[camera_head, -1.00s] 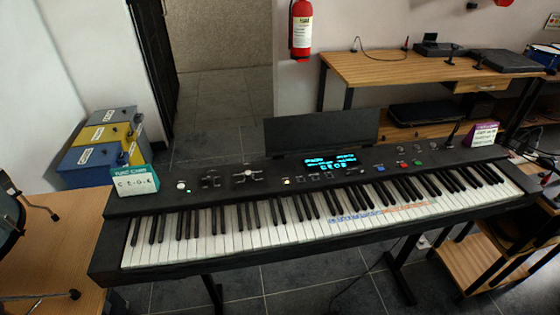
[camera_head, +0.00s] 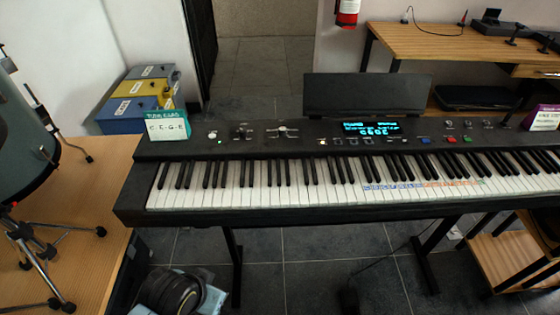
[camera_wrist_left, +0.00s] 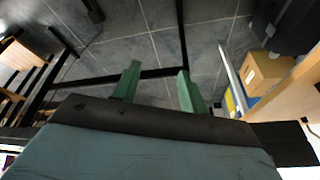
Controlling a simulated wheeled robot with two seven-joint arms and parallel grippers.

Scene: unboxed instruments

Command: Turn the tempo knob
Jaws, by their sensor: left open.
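A black electric keyboard (camera_head: 300,216) stands across the middle of the head view. Its panel carries a lit display (camera_head: 372,130), a pale knob (camera_head: 212,135) at the left, and several small knobs (camera_head: 467,125) at the right. The labels are too small to read, so I cannot tell which is the tempo knob. My left gripper (camera_wrist_left: 159,68) shows in the left wrist view with its two green fingers apart and nothing between them. It points at the tiled floor, and no knob shows near it. Neither gripper shows in the head view.
A wooden table (camera_head: 85,240) with a drum (camera_head: 20,130) on a stand is at the left. Blue and yellow boxes (camera_head: 150,86) and a green-white card (camera_head: 166,128) are near the keyboard's left end. A wooden desk (camera_head: 430,45) stands behind right. A cardboard box (camera_wrist_left: 265,70) shows in the wrist view.

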